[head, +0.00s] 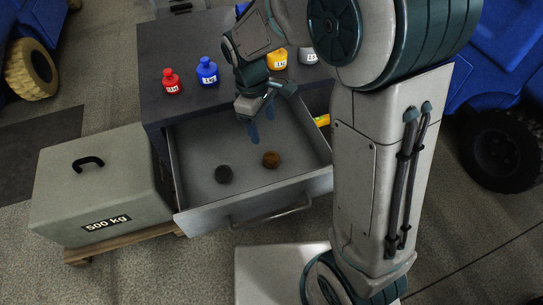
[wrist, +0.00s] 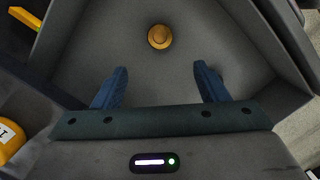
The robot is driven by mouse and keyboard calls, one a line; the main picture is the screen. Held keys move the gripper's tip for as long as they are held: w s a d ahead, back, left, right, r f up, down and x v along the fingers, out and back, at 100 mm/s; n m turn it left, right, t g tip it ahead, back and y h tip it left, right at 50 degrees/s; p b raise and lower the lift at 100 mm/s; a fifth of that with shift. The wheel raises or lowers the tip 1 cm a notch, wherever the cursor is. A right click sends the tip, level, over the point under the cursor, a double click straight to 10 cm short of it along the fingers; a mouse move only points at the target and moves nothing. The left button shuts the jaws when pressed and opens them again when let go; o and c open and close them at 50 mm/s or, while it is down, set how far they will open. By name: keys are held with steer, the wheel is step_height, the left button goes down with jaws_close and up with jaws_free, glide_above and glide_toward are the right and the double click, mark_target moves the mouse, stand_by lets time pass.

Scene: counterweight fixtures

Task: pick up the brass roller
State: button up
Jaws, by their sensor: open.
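The brass roller (head: 271,159) is a small round golden-brown piece lying on the floor of the open grey drawer (head: 200,150). In the wrist view the brass roller (wrist: 160,37) shows at the top middle, ahead of the two blue fingers. My gripper (head: 254,132) is open and empty, above the drawer and apart from the roller. In the wrist view my gripper (wrist: 162,85) has its fingers spread wide with bare drawer floor between them.
A dark round piece (head: 223,174) lies left of the roller in the drawer. Red (head: 171,82), blue (head: 207,72) and yellow (head: 277,60) weights stand on the cabinet top. A 500 kg block (head: 95,185) stands left of the drawer. The drawer walls surround the roller.

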mark_target(271, 157)
steer(key=f, duration=0.4)
steer(key=d+f, duration=0.1)
steer(key=f, duration=0.3)
steer(key=s+d+f+b, duration=0.1)
steer(key=f, duration=0.3)
steer(key=shift+f, duration=0.2)
steer(key=shift+r, duration=0.1)
steer(key=c, duration=1.3)
